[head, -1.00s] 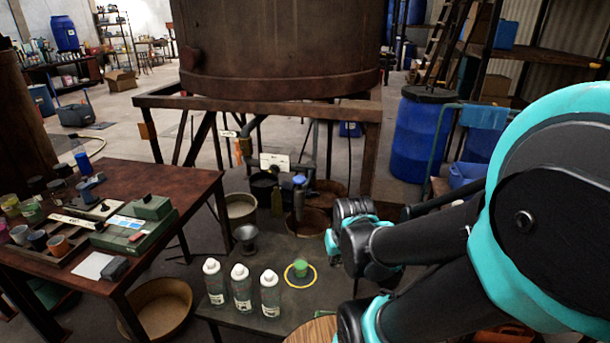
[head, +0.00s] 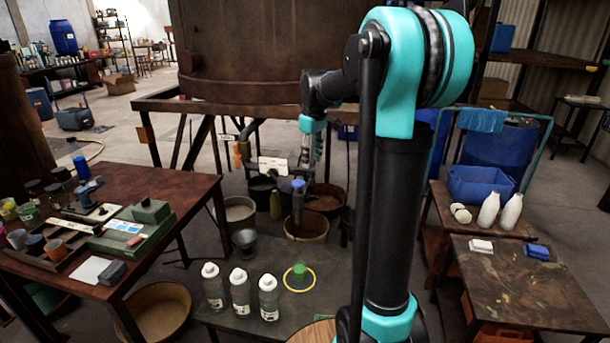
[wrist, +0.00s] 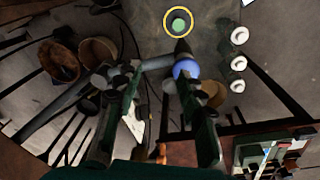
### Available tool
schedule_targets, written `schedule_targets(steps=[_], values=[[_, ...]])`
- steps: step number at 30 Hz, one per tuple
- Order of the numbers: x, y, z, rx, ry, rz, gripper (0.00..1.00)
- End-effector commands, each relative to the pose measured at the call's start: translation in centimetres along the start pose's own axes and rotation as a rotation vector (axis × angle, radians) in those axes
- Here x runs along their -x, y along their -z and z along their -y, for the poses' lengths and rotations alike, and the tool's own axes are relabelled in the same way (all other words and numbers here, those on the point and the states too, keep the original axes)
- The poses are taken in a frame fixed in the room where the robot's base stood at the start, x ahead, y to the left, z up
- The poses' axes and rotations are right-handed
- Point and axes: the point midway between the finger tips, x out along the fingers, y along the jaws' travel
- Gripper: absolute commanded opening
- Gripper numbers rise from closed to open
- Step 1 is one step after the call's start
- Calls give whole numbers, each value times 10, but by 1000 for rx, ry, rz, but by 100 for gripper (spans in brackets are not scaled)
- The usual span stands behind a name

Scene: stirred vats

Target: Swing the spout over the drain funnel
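The spout is a dark pipe with a blue cap (head: 298,183) beneath the vat, standing over a brown bucket in the head view. In the wrist view its grey pipe (wrist: 152,63) runs to the blue cap (wrist: 187,69). The grey metal drain funnel (head: 245,240) stands left of the spout, on the low dark table behind the bottles; I cannot pick it out in the wrist view. My gripper (head: 312,158) points down just above and beside the spout. In the wrist view my gripper (wrist: 165,85) is open, its fingers apart, with the blue cap near the right finger's tip. I see no grip on it.
Three white-capped bottles (head: 240,290) and a green cup (head: 299,270) in a yellow ring stand on the low table. The brown bucket (head: 305,229) and others crowd under the rusty vat (head: 280,50). A white plate (head: 272,164) hangs close by the spout.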

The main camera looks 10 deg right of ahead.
Motion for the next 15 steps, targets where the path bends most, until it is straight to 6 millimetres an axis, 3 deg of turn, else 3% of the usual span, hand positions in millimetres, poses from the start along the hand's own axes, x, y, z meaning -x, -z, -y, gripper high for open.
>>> schedule_targets(steps=[1, 6, 10, 15], values=[[10, 18, -13, 47, 11, 14, 39], [34, 59, -42, 199, 52, 55, 39], [44, 75, -54, 270, 73, 72, 39], [46, 82, -58, 302, 82, 79, 39]])
